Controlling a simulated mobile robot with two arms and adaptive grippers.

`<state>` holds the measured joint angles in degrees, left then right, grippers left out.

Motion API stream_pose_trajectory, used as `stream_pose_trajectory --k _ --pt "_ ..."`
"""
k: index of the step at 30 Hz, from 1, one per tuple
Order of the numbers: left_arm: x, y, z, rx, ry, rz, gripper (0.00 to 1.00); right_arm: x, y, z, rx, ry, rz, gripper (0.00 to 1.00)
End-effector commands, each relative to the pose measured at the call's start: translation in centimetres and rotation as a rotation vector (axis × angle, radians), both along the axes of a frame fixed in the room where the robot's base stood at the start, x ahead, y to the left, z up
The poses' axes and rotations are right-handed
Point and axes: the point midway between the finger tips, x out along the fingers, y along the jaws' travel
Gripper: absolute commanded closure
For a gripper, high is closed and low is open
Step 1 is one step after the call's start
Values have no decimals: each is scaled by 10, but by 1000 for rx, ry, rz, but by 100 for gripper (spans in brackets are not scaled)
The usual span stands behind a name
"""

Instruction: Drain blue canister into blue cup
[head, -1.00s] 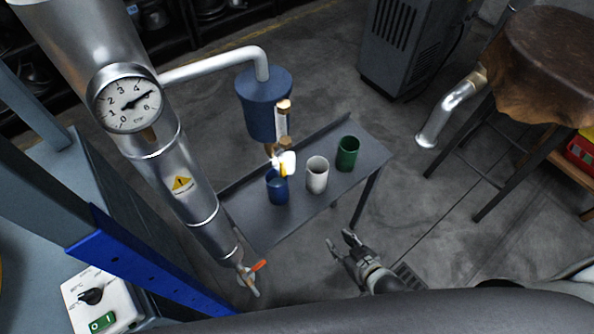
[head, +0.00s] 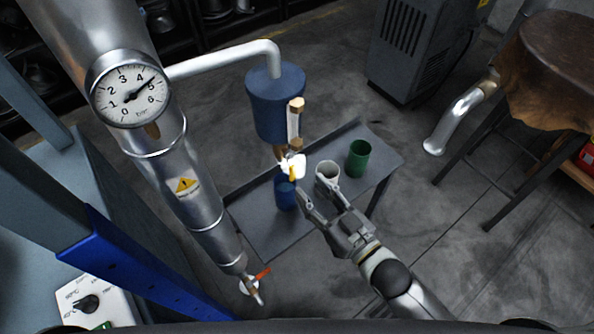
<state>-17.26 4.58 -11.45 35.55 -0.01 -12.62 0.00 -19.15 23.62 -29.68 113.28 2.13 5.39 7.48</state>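The blue canister (head: 276,108) hangs from a white pipe above the small grey table, with a sight tube on its side and a valve below with a yellow handle (head: 292,173). The blue cup (head: 285,195) stands upright on the table under the canister outlet. Whether a finger touches anything I cannot tell. The inside of the blue cup is mostly hidden by the valve. My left gripper is not in view.
A steel column with a gauge (head: 130,88) and an orange-handled valve (head: 261,275) stands left. A stool (head: 549,68) stands right.

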Motion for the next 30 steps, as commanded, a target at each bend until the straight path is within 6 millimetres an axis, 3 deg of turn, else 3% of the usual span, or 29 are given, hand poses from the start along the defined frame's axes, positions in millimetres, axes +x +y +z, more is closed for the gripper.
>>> stream_pose_trajectory --k 10,23,30 --pt "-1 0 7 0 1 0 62 44 31 1 0 0 -1 62" --pt "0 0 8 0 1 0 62 52 38 0 -1 1 0 62" --pt "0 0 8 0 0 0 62 52 38 0 -1 1 0 90"
